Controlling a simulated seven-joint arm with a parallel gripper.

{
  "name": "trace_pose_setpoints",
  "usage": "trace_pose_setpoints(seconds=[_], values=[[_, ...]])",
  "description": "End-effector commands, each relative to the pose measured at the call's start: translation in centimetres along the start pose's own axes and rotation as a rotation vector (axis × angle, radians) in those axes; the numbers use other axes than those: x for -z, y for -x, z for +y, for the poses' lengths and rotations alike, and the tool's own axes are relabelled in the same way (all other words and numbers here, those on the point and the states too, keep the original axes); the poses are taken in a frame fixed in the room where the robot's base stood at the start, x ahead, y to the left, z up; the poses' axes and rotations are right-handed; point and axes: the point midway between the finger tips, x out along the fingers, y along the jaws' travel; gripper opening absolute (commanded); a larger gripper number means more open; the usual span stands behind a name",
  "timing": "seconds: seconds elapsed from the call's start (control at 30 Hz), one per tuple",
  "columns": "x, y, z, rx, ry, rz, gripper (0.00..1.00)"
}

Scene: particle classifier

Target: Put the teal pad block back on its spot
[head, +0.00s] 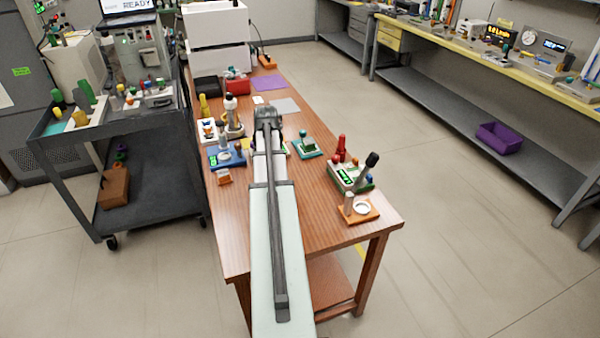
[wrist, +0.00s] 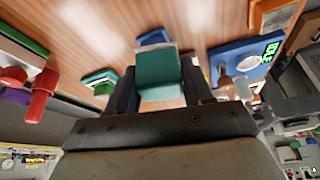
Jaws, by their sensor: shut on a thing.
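The teal pad block (wrist: 160,78) shows in the wrist view between the two fingers of my gripper (wrist: 158,86). The fingers are shut on its sides, and a paler face of it shows toward the table. In the head view my gripper (head: 268,112) is over the middle of the wooden table, and my arm hides the block there. I cannot tell whether the block touches the table. The block's own spot cannot be made out with certainty in either view.
A green block on a teal base (head: 307,147) stands close right of my arm, and a blue device (head: 226,156) close left. A green-topped device (head: 350,177) and an orange stand (head: 358,209) are at the right edge. The table's front left is bare.

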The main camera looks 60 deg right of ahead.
Motion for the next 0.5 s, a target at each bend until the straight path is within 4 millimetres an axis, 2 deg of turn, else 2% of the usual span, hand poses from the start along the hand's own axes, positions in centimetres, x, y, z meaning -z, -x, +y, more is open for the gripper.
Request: trace_pose_setpoints(seconds=[0.03, 0.2, 0.5], values=[[0.4, -0.1, 1.9, -0.009, -0.022, 0.000, 0.22], [1.1, -0.1, 6.9, -0.030, -0.072, 0.000, 0.22], [2.1, -0.1, 12.5, -0.042, -0.103, 0.001, 0.22]])
